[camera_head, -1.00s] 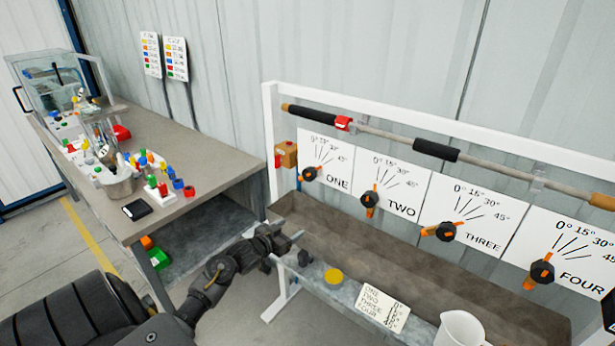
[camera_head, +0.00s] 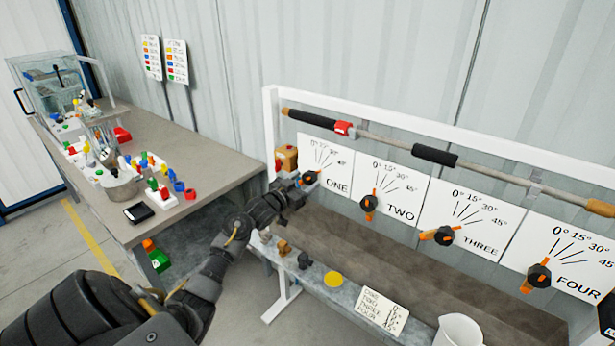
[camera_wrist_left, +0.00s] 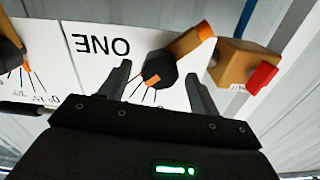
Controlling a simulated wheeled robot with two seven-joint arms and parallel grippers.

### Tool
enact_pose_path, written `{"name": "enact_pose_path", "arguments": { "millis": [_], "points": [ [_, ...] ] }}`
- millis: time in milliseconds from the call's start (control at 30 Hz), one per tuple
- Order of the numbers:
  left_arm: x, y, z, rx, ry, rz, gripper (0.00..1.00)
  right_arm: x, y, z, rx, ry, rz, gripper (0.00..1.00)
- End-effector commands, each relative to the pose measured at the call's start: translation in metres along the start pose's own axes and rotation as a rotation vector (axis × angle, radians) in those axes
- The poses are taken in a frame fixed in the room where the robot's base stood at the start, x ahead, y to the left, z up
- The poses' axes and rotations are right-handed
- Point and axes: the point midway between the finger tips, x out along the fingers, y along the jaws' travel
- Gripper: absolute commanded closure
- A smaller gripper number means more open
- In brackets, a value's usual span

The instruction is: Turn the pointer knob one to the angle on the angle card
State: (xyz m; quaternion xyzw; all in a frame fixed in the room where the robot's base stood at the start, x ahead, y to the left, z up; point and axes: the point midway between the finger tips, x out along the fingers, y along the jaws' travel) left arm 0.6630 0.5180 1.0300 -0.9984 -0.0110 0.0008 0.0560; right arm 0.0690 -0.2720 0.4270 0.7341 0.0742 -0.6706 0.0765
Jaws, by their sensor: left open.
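Pointer knob one (camera_head: 310,178) is black with an orange pointer, set on the white dial card ONE (camera_head: 325,160) at the left of the rack. In the left wrist view the knob (camera_wrist_left: 160,72) sits between my fingers, with its orange pointer extending up and right. My left gripper (camera_head: 299,186) is open around or just short of the knob; contact cannot be told. It also shows in the wrist view (camera_wrist_left: 158,85). The angle card (camera_head: 369,311), with handwritten rows ONE to FOUR, lies on the ledge; its angles are too small to read. My right gripper is not in view.
Knobs two (camera_head: 369,204), three (camera_head: 443,235) and four (camera_head: 538,276) run to the right. A wooden block with a red part (camera_head: 286,158) stands close left of knob one. A cluttered bench (camera_head: 200,168) stands left.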

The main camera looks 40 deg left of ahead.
Motion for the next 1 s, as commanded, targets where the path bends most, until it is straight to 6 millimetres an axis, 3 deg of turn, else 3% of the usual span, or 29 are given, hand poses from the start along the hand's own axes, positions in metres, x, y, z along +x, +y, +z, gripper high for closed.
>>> {"name": "enact_pose_path", "arguments": {
  "millis": [200,567,1000],
  "points": [
    [0.023,0.0,0.0,-0.001,0.0,-0.001,0.37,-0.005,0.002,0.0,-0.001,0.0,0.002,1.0],
    [0.026,0.0,0.0,0.001,0.0,0.0,0.39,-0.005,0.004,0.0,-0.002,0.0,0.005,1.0],
    [0.026,0.0,0.001,0.0,-0.001,-0.001,0.96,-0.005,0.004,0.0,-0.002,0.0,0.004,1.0]
  ]
}}
